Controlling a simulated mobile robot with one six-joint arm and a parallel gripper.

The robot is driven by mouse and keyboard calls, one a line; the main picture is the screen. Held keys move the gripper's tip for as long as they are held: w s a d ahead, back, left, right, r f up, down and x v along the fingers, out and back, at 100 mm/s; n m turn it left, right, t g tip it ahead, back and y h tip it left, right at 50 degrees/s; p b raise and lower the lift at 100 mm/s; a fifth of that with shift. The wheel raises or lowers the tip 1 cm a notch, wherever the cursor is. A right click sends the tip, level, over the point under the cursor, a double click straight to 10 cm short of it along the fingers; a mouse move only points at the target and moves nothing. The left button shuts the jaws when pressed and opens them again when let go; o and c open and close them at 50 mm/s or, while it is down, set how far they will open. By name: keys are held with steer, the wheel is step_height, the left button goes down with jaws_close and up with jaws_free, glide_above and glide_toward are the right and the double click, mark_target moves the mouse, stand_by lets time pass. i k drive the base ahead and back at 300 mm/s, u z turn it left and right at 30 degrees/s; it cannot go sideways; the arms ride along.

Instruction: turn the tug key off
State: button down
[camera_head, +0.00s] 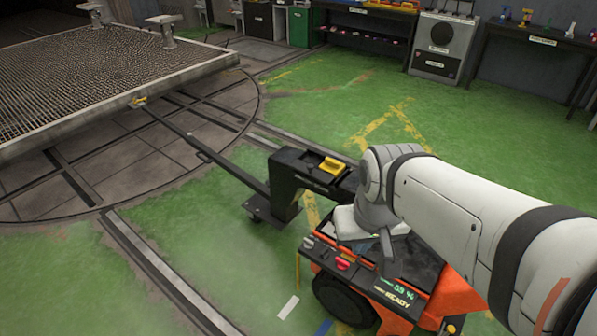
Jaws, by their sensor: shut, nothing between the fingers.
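The tug (440,300) is an orange and black machine at the lower middle right. Its front control panel (325,254) carries a small pale knob (308,242) and a red knob (343,263). I cannot tell for sure which of them is the key. A lit green display (401,289) beside them reads about 59 %, with READY below. My white arm reaches in from the right over the tug. My gripper (387,258) points down, shut and empty, just behind and right of the red knob, seemingly apart from it. The arm hides part of the tug's top.
A black post with a yellow item in its top tray (331,167) stands behind the tug. A dark bar (215,160) runs from it to a mesh-decked flat wagon (95,75) on the turntable (150,165).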

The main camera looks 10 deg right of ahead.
mark_target(308, 244)
steer(key=i, duration=0.4)
steer(key=z, duration=1.5)
steer(key=k, duration=1.4)
steer(key=u, duration=1.6)
steer(key=i, duration=1)
steer(key=u, duration=0.1)
